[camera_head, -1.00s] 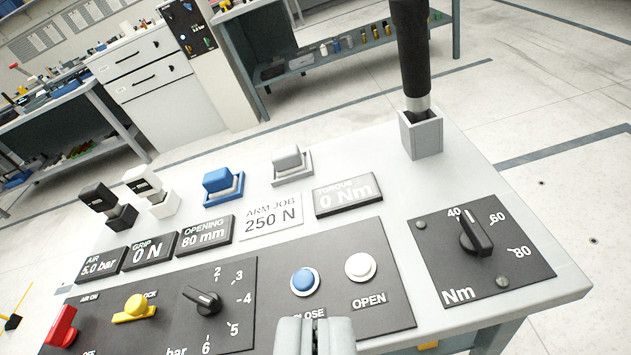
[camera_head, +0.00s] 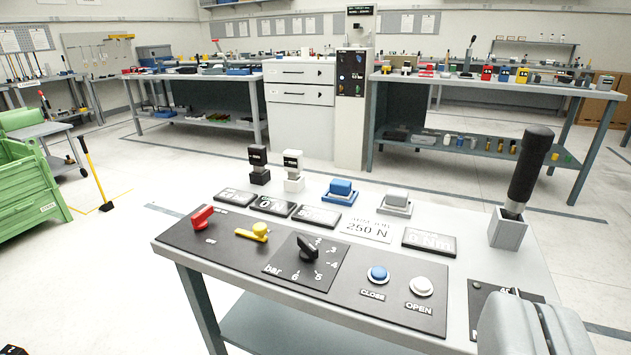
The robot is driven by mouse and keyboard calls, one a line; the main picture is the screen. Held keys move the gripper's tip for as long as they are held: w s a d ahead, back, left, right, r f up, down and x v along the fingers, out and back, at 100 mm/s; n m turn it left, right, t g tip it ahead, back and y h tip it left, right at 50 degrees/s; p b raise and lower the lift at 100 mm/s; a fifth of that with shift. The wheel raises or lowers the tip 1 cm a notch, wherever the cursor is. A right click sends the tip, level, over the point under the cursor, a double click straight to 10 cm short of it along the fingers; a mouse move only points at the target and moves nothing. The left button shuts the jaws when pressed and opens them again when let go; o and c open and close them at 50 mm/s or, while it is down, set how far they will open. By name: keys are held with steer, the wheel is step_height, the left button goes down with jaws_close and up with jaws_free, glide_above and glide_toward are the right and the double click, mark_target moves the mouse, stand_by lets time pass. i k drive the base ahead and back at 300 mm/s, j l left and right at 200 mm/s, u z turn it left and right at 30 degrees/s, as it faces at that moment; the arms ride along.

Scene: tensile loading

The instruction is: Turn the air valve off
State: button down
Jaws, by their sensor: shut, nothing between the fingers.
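The air valve (camera_head: 203,216) is a red handle at the left end of the black panel on the console. A small label below it is too small to read for certain, and I cannot tell its exact setting. A yellow lock handle (camera_head: 253,232) sits just right of it. My gripper (camera_head: 537,308) shows large at the lower right, with its two grey fingers shut together and empty. It is well to the right of the air valve, in front of the torque knob panel, and hides much of that panel.
The console (camera_head: 480,235) also carries a black bar knob (camera_head: 307,247), a blue CLOSE button (camera_head: 378,274) and a white OPEN button (camera_head: 422,287). A tall black-handled tool (camera_head: 530,165) stands upright at its right end.

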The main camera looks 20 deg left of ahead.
mark_target(199, 222)
steer(key=i+j+u, duration=0.15)
steer(key=i+j, duration=0.6)
steer(key=i, duration=0.05)
